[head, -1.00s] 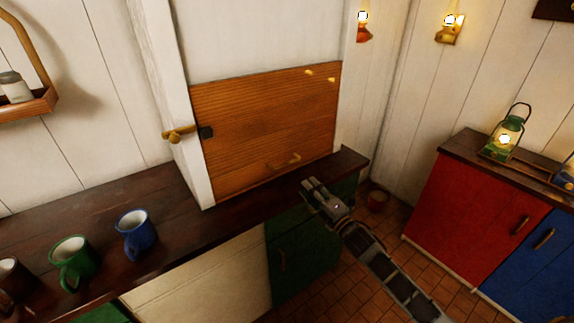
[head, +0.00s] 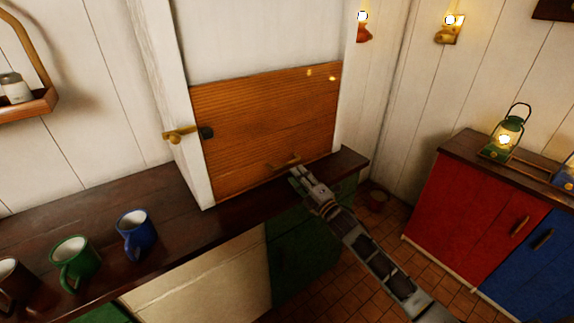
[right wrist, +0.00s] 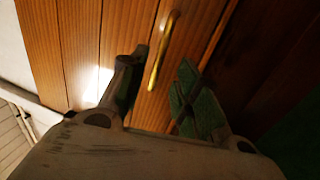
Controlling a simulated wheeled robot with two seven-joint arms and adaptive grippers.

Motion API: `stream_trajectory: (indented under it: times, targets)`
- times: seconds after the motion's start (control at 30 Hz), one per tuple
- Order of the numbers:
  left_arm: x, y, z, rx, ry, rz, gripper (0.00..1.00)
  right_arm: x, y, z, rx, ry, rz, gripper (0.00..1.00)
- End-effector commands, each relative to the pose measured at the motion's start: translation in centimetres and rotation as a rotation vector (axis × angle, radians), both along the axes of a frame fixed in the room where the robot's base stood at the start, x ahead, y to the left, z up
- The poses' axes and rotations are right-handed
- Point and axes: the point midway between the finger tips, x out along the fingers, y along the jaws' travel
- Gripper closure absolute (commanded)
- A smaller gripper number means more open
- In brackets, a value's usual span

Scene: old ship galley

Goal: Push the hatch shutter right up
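The hatch shutter (head: 265,125) is a slatted orange-brown wooden panel standing closed in its white frame above the dark counter. Its brass handle (head: 285,163) sits low on the panel. My right gripper (head: 297,172) is just in front of the handle, low by the counter edge. In the right wrist view the open fingers (right wrist: 158,88) stand apart, with the brass handle (right wrist: 163,50) showing between and beyond them. Contact with the handle cannot be told. My left gripper is not in view.
A brass latch (head: 180,133) sticks out on the left frame post. Blue (head: 136,233), green (head: 74,261) and brown (head: 14,281) mugs stand on the counter (head: 180,215) at left. A red cabinet (head: 470,215) with a lit lantern (head: 505,140) stands at right.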

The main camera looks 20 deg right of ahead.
Motion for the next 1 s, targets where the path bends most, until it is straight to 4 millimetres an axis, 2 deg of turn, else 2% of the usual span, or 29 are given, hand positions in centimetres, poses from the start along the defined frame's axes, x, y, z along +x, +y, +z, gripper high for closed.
stream_trajectory:
  times: [0.7,1.0]
  targets:
    - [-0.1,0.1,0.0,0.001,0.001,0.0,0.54,5.0,1.8,1.0,0.0,0.001,0.0,0.68]
    - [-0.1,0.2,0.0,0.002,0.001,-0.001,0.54,6.5,2.3,1.4,0.0,0.0,0.0,0.68]
